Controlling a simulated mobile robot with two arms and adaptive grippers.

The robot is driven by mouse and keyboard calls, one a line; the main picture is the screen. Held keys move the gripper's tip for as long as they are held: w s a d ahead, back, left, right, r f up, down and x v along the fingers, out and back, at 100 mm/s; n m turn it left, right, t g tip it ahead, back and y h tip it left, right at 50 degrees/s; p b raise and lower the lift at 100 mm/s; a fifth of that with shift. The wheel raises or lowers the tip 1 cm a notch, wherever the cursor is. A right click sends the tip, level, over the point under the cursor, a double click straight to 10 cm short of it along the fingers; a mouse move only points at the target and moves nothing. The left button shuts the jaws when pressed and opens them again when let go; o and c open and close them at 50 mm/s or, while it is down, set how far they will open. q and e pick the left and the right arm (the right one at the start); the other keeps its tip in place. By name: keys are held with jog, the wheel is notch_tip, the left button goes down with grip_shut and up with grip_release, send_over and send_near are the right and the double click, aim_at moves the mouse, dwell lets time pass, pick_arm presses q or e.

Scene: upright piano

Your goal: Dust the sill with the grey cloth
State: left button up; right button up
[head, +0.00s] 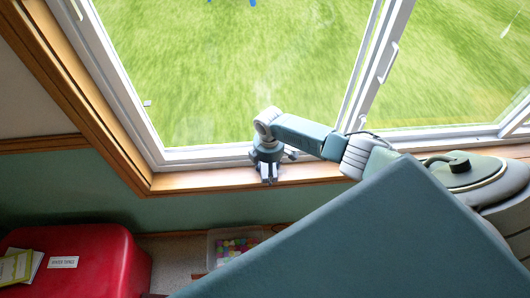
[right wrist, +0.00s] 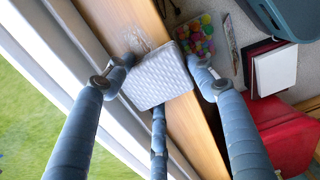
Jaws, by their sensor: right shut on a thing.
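My right gripper (head: 268,176) points down at the wooden sill (head: 315,172) below the window in the head view. In the right wrist view its fingers (right wrist: 160,80) are shut on the grey cloth (right wrist: 158,78), a pale, folded pad with a woven texture. The cloth is over the sill (right wrist: 192,130); I cannot tell whether it touches the wood. A pale dusty patch (right wrist: 134,40) shows on the sill just beyond the cloth. In the head view the cloth is not discernible at the gripper. My left gripper is not in view.
The white window frame (head: 205,155) rises behind the sill. Below the sill are a red case (head: 95,262) with a label and papers on top, and a clear box of colourful balls (head: 235,245). A white-topped book or box (right wrist: 275,70) lies near the red case.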

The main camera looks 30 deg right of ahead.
aim_at(257, 176)
jog(key=shift+s+d+f+p, duration=0.15)
jog(key=shift+s+d, duration=0.35)
jog(key=shift+d, duration=0.5)
jog(key=shift+s+d+r+p, duration=0.1)
jog(key=shift+s+d+p, duration=0.15)
jog(key=shift+s+d, duration=0.55)
jog(key=shift+s+d+f+p, duration=0.1)
jog(key=shift+s+d+p, duration=0.15)
jog(key=shift+d, duration=1.05)
jog(key=shift+w+a, duration=0.3)
jog(key=shift+a, duration=0.3)
jog(key=shift+w+a, duration=0.25)
jog(key=shift+a, duration=0.35)
jog(key=shift+w+a, duration=0.3)
jog(key=shift+a, duration=0.3)
jog(key=shift+w+a+b, duration=0.3)
jog(key=shift+a, duration=0.25)
jog(key=shift+w+a+b, duration=0.25)
jog(key=shift+a, duration=0.3)
jog(key=shift+w+a+b, duration=0.15)
jog(key=shift+w+a, duration=0.2)
jog(key=shift+a, duration=0.4)
jog(key=shift+w+a+b, duration=0.2)
jog(key=shift+w+a, duration=0.1)
jog(key=shift+a, duration=0.45)
jog(key=shift+w+a+b, duration=0.15)
jog(key=shift+w+a, duration=0.2)
jog(key=shift+a, duration=0.4)
jog(key=shift+d, duration=0.1)
